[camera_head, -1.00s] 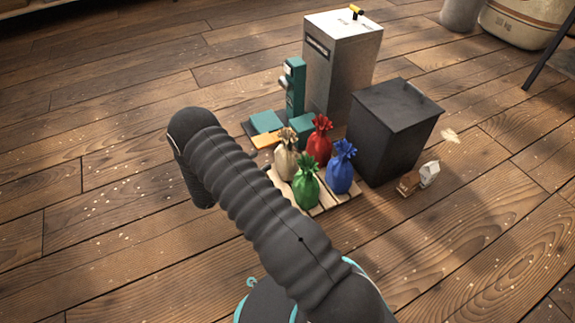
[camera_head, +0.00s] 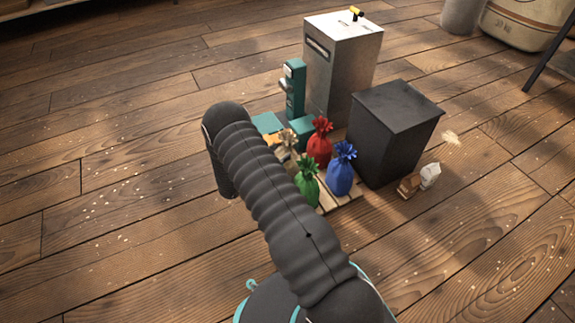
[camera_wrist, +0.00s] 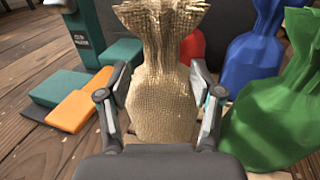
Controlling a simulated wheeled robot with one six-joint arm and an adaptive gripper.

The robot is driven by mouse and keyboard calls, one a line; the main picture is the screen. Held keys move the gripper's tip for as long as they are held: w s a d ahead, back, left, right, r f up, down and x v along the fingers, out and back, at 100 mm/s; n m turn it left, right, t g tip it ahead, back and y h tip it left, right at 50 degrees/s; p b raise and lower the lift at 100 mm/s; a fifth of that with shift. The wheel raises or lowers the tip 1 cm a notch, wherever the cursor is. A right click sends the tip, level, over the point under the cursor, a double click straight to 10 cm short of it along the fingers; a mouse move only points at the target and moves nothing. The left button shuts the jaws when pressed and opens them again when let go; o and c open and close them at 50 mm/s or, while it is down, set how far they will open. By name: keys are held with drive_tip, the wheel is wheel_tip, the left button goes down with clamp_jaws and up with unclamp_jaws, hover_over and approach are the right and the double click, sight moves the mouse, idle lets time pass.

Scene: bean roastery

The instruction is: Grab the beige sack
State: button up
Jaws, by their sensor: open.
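The beige sack (camera_wrist: 160,85) stands upright in the middle of the wrist view, woven and gathered at its neck. My gripper (camera_wrist: 165,90) is open, with one finger on each side of the sack. Whether the fingers touch it I cannot tell. In the head view only the top of the beige sack (camera_head: 288,138) shows; my arm hides the rest of it, and my gripper is hidden there too.
A green sack (camera_head: 306,186), a red sack (camera_head: 320,145) and a blue sack (camera_head: 341,172) stand close by on a wooden pallet (camera_head: 345,200). An orange block (camera_wrist: 80,108) and a teal machine (camera_head: 293,90) are near. A dark box (camera_head: 395,130) stands to the right.

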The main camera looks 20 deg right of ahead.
sight(284, 150)
drive_tip(key=x, duration=0.4)
drive_tip(key=shift+s+d, duration=0.1)
drive_tip(key=shift+d, duration=0.05)
clamp_jaws()
